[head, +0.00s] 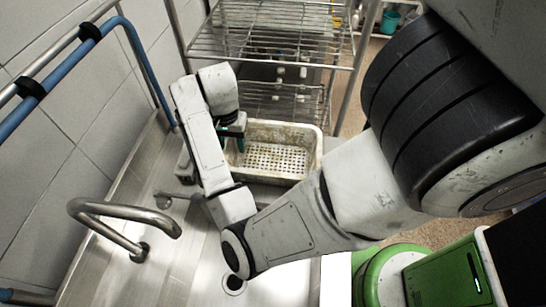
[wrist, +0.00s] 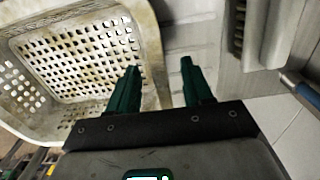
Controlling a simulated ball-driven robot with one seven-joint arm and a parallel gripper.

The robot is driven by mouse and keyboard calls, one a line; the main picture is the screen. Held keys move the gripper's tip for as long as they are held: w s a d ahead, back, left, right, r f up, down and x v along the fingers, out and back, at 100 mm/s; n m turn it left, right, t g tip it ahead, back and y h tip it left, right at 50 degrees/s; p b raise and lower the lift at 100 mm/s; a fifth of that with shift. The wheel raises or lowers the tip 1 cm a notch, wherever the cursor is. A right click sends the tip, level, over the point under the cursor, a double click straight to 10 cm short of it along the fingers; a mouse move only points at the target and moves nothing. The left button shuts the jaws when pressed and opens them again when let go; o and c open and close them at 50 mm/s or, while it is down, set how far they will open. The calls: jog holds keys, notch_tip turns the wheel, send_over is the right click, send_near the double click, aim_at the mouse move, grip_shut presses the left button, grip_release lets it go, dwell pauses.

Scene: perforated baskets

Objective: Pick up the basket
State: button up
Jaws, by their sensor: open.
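The off-white perforated basket (head: 304,150) is dirty and worn. It stands upright at the far end of the steel counter in the head view, its left end partly hidden by my arm. In the wrist view the basket (wrist: 150,45) fills the upper left. My gripper (wrist: 160,66) is open and empty, with green fingers. One finger overlaps the inside of the basket and the other lies outside, with the wall's rim between them in the picture. I cannot tell whether they touch it. In the head view my gripper (head: 240,134) is at the basket's left end.
A grey slotted object (wrist: 265,35) stands beside the basket on the right of the wrist view. In the head view a curved faucet (head: 125,212) and a sink drain (head: 234,284) are nearer. A wire shelf rack (head: 270,45) stands behind the basket. A tiled wall borders the left.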

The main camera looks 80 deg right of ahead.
grip_shut()
dwell(0.3)
jog(key=shift+r, duration=0.15)
